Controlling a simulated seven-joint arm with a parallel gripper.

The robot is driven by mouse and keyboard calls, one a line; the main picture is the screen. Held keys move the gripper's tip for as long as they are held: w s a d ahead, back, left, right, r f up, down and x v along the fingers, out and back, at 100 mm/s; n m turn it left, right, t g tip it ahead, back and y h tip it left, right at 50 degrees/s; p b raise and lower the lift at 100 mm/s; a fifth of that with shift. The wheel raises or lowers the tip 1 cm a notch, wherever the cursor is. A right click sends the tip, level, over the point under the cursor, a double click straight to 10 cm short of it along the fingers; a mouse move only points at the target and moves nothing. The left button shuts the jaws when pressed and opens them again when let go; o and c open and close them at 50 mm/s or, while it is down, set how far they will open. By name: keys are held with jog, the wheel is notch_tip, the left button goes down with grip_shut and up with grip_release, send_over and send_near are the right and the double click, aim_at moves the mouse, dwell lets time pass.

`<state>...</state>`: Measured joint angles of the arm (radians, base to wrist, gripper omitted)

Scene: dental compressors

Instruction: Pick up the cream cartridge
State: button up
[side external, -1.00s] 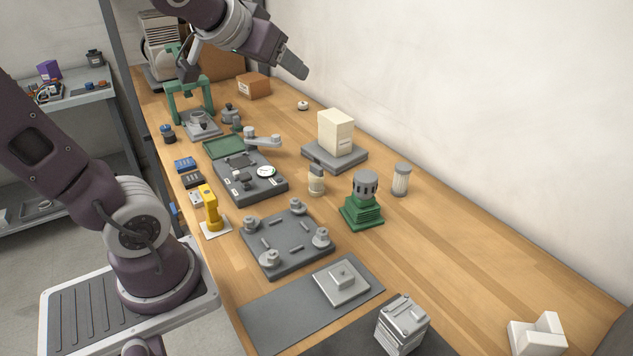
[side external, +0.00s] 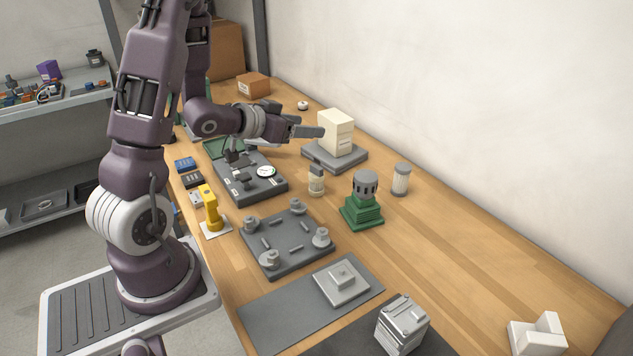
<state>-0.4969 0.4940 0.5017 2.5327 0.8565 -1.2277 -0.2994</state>
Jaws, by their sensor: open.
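Two small upright cylinders could be the cream cartridge. One is a short cream cylinder with a dark grey top (side external: 316,182), standing on the bench in front of the grey plinth. The other is a taller, pale ribbed cylinder with a grey cap (side external: 401,180), right of the green-based unit. My gripper (side external: 318,132) is open and points right, beside the left face of the cream block in the picture. It is above and behind the short cream cylinder, apart from it and holding nothing. Whether its fingers touch the block cannot be told.
The cream block (side external: 337,128) stands on a grey plinth (side external: 320,157). A green stepped base with a grey motor (side external: 363,200) stands between the two cylinders. A grey fixture plate (side external: 287,240) and a yellow stand (side external: 211,212) are nearer. The bench right of the ribbed cylinder is clear.

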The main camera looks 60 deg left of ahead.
aim_at(311, 180)
notch_tip(311, 180, down, 15)
jog(key=shift+r, duration=0.1)
jog(key=shift+w+f, duration=0.25)
jog(key=shift+w, duration=0.05)
jog(key=x, duration=0.6)
jog(key=shift+w, duration=0.25)
jog(key=shift+c, duration=0.4)
grip_shut()
